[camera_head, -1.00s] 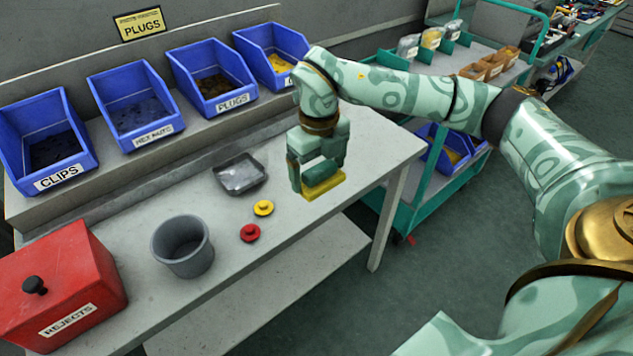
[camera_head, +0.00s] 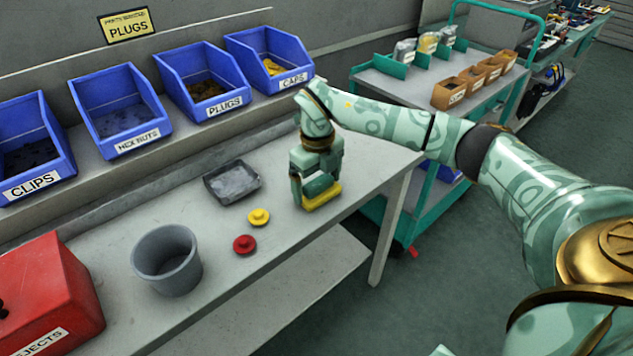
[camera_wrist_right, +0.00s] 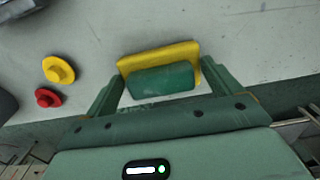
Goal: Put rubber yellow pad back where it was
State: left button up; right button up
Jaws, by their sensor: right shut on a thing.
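The yellow pad (camera_head: 325,196) is in my right gripper (camera_head: 317,190), over the right end of the grey bench. A dark green block, which looks like its grip, sits on it. In the right wrist view the yellow pad (camera_wrist_right: 158,54) shows as a flat slab beyond the green block (camera_wrist_right: 162,80). The two fingers of my right gripper (camera_wrist_right: 164,78) stand on either side of the green block. The pad is at or just above the bench top; I cannot tell whether it touches. My left gripper is not in view.
A yellow cap (camera_head: 259,217), a red cap (camera_head: 244,244), a dark shallow tray (camera_head: 208,190) and a grey bucket (camera_head: 138,262) stand left of the gripper. Blue bins line the back. A red rejects box (camera_head: 75,310) is at far left. A teal cart (camera_head: 400,85) stands right.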

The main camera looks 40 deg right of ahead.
aim_at(317, 181)
jog(key=o, duration=0.6)
jog(key=shift+f, duration=0.15)
pick_arm(q)
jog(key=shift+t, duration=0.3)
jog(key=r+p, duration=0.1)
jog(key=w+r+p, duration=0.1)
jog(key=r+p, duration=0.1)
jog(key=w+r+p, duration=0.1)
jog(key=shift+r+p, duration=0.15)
jog(key=shift+p, duration=0.15)
pick_arm(e)
notch_tip(317, 181, up, 12)
jog(key=shift+r, duration=0.2)
